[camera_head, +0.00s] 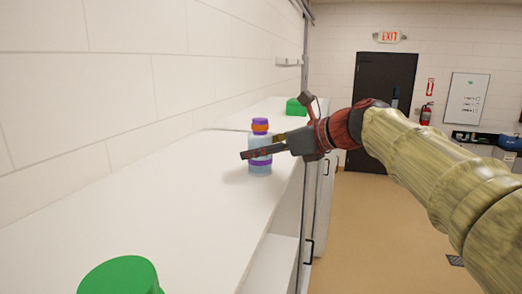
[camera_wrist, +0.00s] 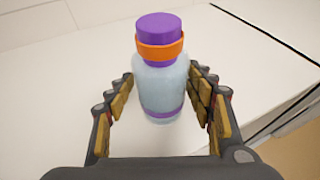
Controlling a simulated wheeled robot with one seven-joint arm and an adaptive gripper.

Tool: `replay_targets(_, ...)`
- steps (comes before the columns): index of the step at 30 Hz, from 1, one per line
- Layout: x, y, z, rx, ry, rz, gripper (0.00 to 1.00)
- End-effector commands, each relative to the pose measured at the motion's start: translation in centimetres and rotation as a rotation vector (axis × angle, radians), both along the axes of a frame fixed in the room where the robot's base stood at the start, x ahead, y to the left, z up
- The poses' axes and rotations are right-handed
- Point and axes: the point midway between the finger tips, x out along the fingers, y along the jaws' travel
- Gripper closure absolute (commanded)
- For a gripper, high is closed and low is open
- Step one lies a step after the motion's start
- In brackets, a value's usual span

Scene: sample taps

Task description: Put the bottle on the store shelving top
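The bottle (camera_head: 260,166) stands upright on the white shelving top (camera_head: 190,215) in the head view. It is pale blue and translucent, with a purple cap, an orange neck ring and a purple band. It also shows in the wrist view (camera_wrist: 162,88), between the two fingers. My gripper (camera_wrist: 163,108) is open around the bottle, one finger on each side. Gaps show between the fingers and the bottle. In the head view my gripper (camera_head: 262,146) reaches in from the right, and one finger passes in front of the bottle.
A green round object (camera_head: 120,275) stands at the near end of the white top. A green box (camera_head: 296,107) stands farther back on a white surface. A brick wall (camera_head: 90,90) borders the top on the left. The top between is clear.

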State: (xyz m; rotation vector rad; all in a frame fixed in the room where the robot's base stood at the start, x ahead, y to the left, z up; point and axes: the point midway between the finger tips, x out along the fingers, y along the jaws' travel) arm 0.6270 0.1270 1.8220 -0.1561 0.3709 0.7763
Motion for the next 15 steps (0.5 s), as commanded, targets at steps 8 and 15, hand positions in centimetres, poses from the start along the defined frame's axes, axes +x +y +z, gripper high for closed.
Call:
replay_targets(8,0.01,0.00,-0.01,0.000,0.000,0.000,0.39)
replay_targets(15,-0.32,-0.44,0.43,-0.001,-0.002,-0.002,0.39)
